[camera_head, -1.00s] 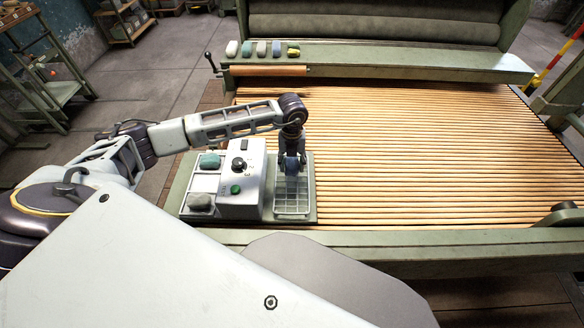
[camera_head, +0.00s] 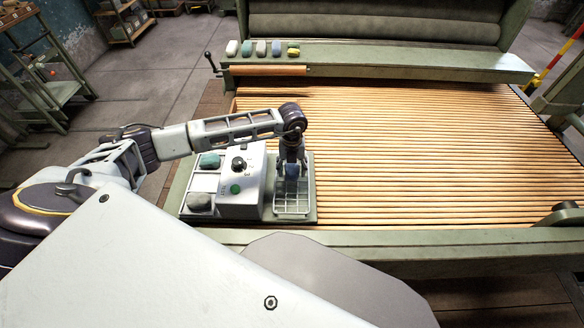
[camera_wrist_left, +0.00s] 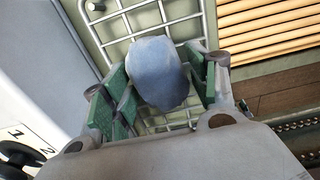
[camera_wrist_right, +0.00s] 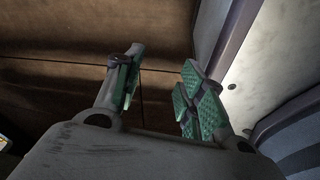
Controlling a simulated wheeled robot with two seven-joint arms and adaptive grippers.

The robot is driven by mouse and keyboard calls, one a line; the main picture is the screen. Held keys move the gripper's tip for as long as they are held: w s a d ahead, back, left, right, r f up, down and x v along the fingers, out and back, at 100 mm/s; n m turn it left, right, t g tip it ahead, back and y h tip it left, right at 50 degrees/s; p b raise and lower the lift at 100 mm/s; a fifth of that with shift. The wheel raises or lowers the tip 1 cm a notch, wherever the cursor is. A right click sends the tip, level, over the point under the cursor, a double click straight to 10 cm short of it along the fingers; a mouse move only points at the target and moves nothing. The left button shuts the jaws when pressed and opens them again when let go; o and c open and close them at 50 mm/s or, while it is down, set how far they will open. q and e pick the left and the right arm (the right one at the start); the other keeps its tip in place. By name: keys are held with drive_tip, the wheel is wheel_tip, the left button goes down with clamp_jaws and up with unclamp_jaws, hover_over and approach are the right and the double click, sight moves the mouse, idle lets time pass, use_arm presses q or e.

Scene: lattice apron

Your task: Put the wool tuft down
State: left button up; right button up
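The wool tuft (camera_wrist_left: 158,72) is a rounded blue-grey lump. My left gripper (camera_wrist_left: 160,85) is shut on it, with green pads on both sides. In the head view, the tuft (camera_head: 291,172) sits between the fingers of my left gripper (camera_head: 291,178), low over the wire rack (camera_head: 291,208) at the right end of the control unit. I cannot tell whether the tuft touches the rack. My right gripper (camera_wrist_right: 158,82) is open and empty, its fingers apart over a brown surface; it does not show in the head view.
A white control box (camera_head: 240,185) with a knob and green button stands just left of the rack. Left of it, a tray holds a teal tuft (camera_head: 210,161) and a grey tuft (camera_head: 200,202). Several tufts line the far ledge (camera_head: 380,62). The wooden lattice (camera_head: 430,150) is clear.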

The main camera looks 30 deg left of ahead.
sight(292, 167)
use_arm(q)
drive_tip(key=shift+o, duration=0.4)
use_arm(e)
drive_tip(key=shift+w+r, duration=0.1)
drive_tip(key=shift+w, duration=0.4)
use_arm(q)
drive_tip(key=shift+r, duration=0.1)
use_arm(e)
drive_tip(key=shift+s, duration=0.1)
use_arm(q)
drive_tip(key=shift+r, duration=0.5)
wheel_tip(292, 167, up, 5)
drive_tip(key=shift+f, duration=0.15)
wheel_tip(292, 167, up, 5)
drive_tip(key=shift+f+p, duration=0.2)
drive_tip(key=shift+p, duration=0.1)
drive_tip(key=shift+r, duration=0.9)
use_arm(e)
drive_tip(key=shift+s+d, duration=0.2)
drive_tip(key=shift+s, duration=0.4)
drive_tip(key=shift+s+d, duration=0.15)
drive_tip(key=shift+s, duration=0.45)
